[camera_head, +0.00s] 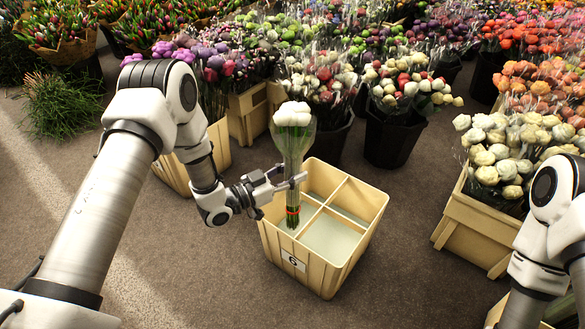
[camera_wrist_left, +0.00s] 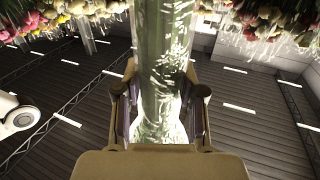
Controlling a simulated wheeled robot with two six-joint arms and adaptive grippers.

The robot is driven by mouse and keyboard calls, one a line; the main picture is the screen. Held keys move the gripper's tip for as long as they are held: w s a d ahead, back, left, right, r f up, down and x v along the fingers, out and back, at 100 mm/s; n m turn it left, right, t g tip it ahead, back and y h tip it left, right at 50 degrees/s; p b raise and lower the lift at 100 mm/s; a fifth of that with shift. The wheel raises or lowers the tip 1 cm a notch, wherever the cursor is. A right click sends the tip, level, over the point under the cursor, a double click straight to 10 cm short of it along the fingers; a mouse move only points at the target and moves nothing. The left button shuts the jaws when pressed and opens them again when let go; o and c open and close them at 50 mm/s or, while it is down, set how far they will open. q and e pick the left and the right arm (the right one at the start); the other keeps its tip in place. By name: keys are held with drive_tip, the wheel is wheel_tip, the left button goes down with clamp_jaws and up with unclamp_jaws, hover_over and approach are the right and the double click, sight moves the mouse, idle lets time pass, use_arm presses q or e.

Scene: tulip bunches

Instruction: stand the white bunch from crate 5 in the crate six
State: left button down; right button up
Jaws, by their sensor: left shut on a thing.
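The white bunch (camera_head: 293,116) has white heads, a clear sleeve and a red band low on its green stems. My left gripper (camera_head: 294,181) is shut on its stems and holds it upright. In the left wrist view the sleeved stems (camera_wrist_left: 165,70) stand between the fingers of the left gripper (camera_wrist_left: 163,105). Crate six (camera_head: 298,262), pale with a "6" label and four compartments, is under the bunch. The stem ends show in the left compartment; I cannot tell if they touch its floor. My right arm shows at the right edge, its gripper out of view.
A wooden crate of cream flowers (camera_head: 468,232) stands to the right. Black buckets (camera_head: 391,138) of mixed flowers and a wooden crate (camera_head: 247,117) stand behind crate six. The other visible compartments of crate six are empty. Floor is clear in front.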

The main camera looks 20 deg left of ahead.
sight(287, 199)
use_arm(q)
drive_tip(key=shift+f+b, duration=2.2)
drive_tip(key=shift+f, duration=1.75)
drive_tip(key=shift+f+b, duration=0.3)
drive_tip(key=shift+f, duration=0.25)
unclamp_jaws()
drive_tip(key=v, duration=1.2)
